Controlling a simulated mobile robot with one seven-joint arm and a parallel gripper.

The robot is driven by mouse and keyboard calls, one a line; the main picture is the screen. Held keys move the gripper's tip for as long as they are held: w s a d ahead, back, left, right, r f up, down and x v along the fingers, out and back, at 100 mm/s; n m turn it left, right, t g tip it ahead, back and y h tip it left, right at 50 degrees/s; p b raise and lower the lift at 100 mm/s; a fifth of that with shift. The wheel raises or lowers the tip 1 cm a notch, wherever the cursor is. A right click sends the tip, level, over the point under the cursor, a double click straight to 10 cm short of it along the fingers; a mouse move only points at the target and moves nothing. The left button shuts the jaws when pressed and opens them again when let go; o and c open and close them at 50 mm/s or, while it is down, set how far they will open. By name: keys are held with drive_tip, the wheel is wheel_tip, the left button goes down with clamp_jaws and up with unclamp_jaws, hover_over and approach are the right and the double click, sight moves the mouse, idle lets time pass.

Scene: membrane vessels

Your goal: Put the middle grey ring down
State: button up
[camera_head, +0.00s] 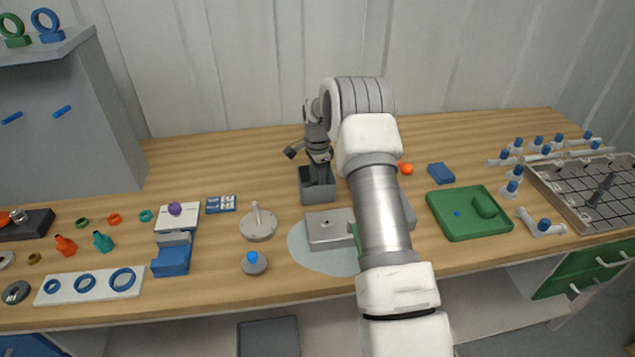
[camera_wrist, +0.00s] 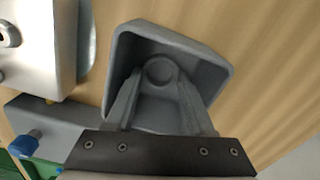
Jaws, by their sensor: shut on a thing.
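My gripper (camera_head: 319,168) points down into an open grey box (camera_head: 318,190) at the back middle of the bench. In the wrist view both fingers (camera_wrist: 160,82) reach inside the box (camera_wrist: 208,55). They are shut on a round grey ring (camera_wrist: 159,70), seen between the fingertips near the box floor. Whether the ring touches the floor, I cannot tell. In the head view the ring is hidden by the gripper and box walls.
A pale metal block (camera_head: 328,230) stands in front of the box, and also shows at the left of the wrist view (camera_wrist: 35,45). A round grey disc with a post (camera_head: 258,222) is to the left. A green tray (camera_head: 468,213) is to the right. The bench behind is clear.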

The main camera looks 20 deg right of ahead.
drive_tip(key=o, duration=1)
drive_tip(key=shift+f, duration=0.15)
drive_tip(key=s+a+r+n, duration=0.1)
drive_tip(key=s+a+r, duration=0.1)
drive_tip(key=r, duration=0.6)
drive_tip(key=s+a+r+n+t, duration=0.1)
drive_tip(key=s+r+n, duration=0.1)
drive_tip(key=r, duration=0.6)
drive_tip(key=s+a+r+n, duration=0.1)
drive_tip(key=s+a+r, duration=0.15)
drive_tip(key=r, duration=0.55)
drive_tip(key=s+a+r+n+t, duration=0.25)
drive_tip(key=s+r+n, duration=0.35)
drive_tip(key=s, duration=0.4)
drive_tip(key=s+a+n, duration=0.1)
drive_tip(key=s+n, duration=0.1)
drive_tip(key=s, duration=0.5)
drive_tip(key=s+a+n+t, duration=0.1)
drive_tip(key=s+a+n, duration=0.1)
drive_tip(key=s, duration=0.5)
drive_tip(key=s+a+f+n+t, duration=0.1)
drive_tip(key=s+a+n, duration=0.1)
drive_tip(key=s, duration=0.5)
drive_tip(key=shift+s+n, duration=0.25)
drive_tip(key=shift+n, duration=0.45)
